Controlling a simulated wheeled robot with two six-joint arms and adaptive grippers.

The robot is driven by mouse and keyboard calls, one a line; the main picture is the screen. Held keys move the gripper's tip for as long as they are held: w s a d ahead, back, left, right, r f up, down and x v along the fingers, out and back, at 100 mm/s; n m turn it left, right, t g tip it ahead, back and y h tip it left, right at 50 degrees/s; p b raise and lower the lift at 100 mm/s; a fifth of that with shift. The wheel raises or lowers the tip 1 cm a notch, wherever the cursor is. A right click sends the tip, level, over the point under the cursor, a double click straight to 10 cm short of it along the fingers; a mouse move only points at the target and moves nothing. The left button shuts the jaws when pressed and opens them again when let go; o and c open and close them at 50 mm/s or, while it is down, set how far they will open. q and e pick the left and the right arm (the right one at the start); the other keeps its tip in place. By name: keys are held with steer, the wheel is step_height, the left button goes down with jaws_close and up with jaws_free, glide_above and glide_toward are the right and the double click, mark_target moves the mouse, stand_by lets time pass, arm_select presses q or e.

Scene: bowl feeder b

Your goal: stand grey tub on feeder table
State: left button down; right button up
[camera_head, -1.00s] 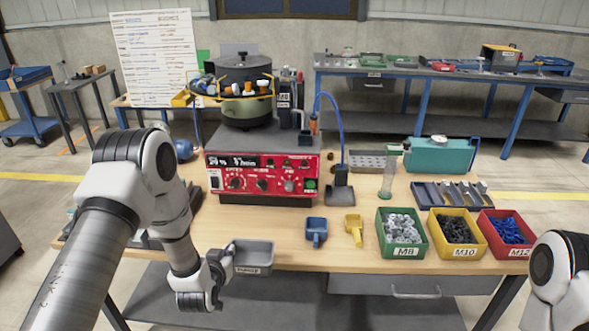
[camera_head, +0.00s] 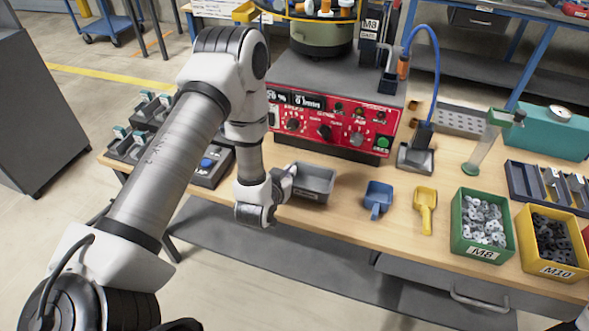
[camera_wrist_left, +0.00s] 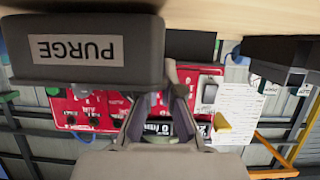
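The grey tub (camera_head: 314,184) is upright at the front left of the wooden feeder table (camera_head: 345,222), in front of the red feeder. My left gripper (camera_head: 290,172) is at the tub's left end, shut on its wall. In the upside-down left wrist view, the tub (camera_wrist_left: 85,72) fills the upper left with its PURGE label, and my left gripper's fingers (camera_wrist_left: 165,92) meet its end. I cannot tell whether the tub's base touches the tabletop or is slightly above it. My right gripper is not in view.
The red feeder control box (camera_head: 330,125) stands behind the tub. A blue scoop (camera_head: 378,198) and a yellow scoop (camera_head: 425,208) lie to its right, then the green M8 bin (camera_head: 482,225). A dark tray (camera_head: 208,165) lies left of my forearm.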

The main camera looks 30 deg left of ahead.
arm_select(q)
steer(key=shift+w+f, duration=0.35)
steer(key=shift+w, duration=0.05)
steer(key=c, duration=1.3)
jaws_free()
steer(key=shift+s+r, duration=0.1)
steer(key=shift+s, duration=0.05)
steer(key=shift+s+r, duration=0.1)
steer(key=shift+s, duration=0.05)
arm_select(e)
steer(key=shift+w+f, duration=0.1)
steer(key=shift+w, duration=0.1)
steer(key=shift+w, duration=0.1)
